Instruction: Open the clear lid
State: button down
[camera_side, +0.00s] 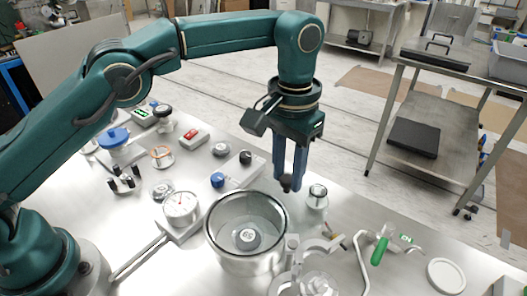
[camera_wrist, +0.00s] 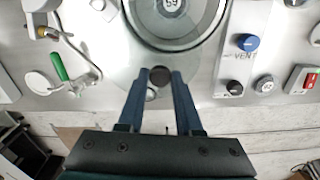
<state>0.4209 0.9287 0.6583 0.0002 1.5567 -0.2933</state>
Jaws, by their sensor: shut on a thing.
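My gripper (camera_side: 287,186) points down over the bench, just behind and right of the round steel chamber (camera_side: 217,252). Its two blue fingers are shut on a small dark knob (camera_side: 286,183), which also shows between the fingertips in the wrist view (camera_wrist: 160,76). A faint see-through disc, seemingly the clear lid (camera_wrist: 122,74), spreads around the knob in the wrist view. Its outline is hard to make out in the side view. The chamber's rim shows in both views, and a round piece marked 59 (camera_side: 247,237) is visible inside.
A dial gauge (camera_side: 181,207) stands left of the chamber. A blue knob (camera_side: 217,180) and a red switch (camera_side: 193,138) lie behind it. A green-handled valve (camera_side: 380,250) and bent tubes are at the right. A small metal-topped part (camera_side: 317,195) stands close beside the fingers.

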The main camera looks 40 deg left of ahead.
jog(key=shift+w+d+r+m, duration=0.1)
jog(key=shift+w+d+m, duration=0.1)
jog(key=shift+w+m, duration=0.1)
dwell(0.4)
jog(key=c, duration=0.6)
grip_release()
jog(key=shift+s, duration=0.1)
